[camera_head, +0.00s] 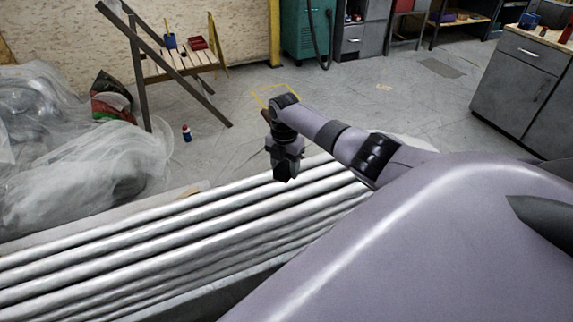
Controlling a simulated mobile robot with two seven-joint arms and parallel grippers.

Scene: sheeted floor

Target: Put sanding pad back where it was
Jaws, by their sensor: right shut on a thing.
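My right gripper (286,176) points down over the grey-white ribbed sheet bundle (130,250), near the middle of the head view. It is shut on a small dark thing at its fingertips, which I take to be the sanding pad; its shape and edges are hard to make out against the dark fingers. I cannot tell whether it touches the ribbed surface. No other sanding pad is clear to see. My left gripper is not in view.
A yellow outline (262,97) marks the floor behind my right wrist. A wooden stepladder (190,62) holds a blue cup and a red tray. A small bottle (187,133) stands on the floor. Plastic sheeting (75,150) lies left; grey cabinets (515,80) stand right. The middle floor is mostly open.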

